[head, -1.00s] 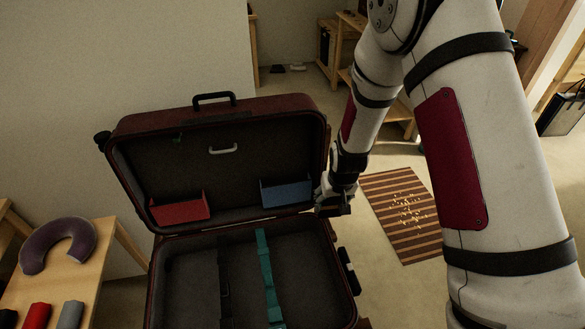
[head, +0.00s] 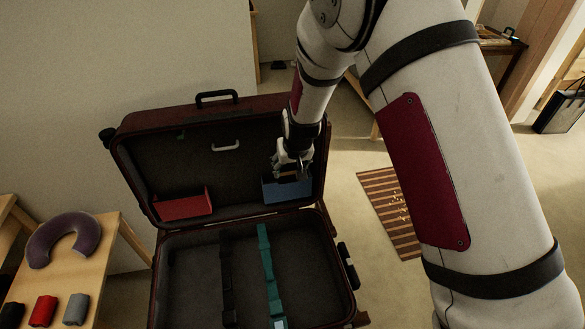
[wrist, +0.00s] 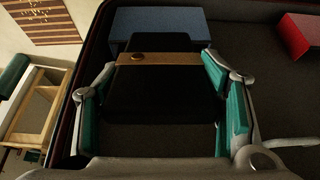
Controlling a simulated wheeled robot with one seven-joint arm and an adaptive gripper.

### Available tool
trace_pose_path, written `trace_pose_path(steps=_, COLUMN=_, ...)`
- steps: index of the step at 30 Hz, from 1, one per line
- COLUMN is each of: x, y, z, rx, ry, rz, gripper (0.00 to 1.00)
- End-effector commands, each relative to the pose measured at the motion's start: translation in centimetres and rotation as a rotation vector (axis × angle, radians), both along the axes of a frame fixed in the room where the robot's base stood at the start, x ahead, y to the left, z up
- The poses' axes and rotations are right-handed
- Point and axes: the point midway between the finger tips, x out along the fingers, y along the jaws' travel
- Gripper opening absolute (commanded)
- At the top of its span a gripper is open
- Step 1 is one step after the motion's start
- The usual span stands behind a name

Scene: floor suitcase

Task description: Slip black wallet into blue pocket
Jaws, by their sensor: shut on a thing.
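The black wallet (wrist: 165,90), with a tan band and a round snap, is held flat between the fingers of my gripper (wrist: 165,88) in the wrist view. In the head view my gripper (head: 293,168) is just above the blue pocket (head: 288,190), on the right of the open suitcase lid. The blue pocket also shows beyond the wallet's far end in the wrist view (wrist: 160,20). The wallet's far end overlaps the pocket's near edge in that view; I cannot tell whether it has entered. In the head view the wallet is mostly hidden by the gripper.
A red pocket (head: 183,205) is on the lid's left side. The suitcase (head: 190,285) lies open, with a black strap (head: 226,270) and a teal strap (head: 268,270) in its base. A bench (head: 100,240) at left holds a neck pillow (head: 62,240) and rolled items.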

Motion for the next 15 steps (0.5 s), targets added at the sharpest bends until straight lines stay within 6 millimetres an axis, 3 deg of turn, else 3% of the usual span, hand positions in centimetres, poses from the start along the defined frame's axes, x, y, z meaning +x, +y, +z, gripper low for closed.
trace_pose_path(steps=15, x=4.5, y=1.3, z=-1.6, rx=0.001, ry=-0.003, rz=0.0, gripper=0.3)
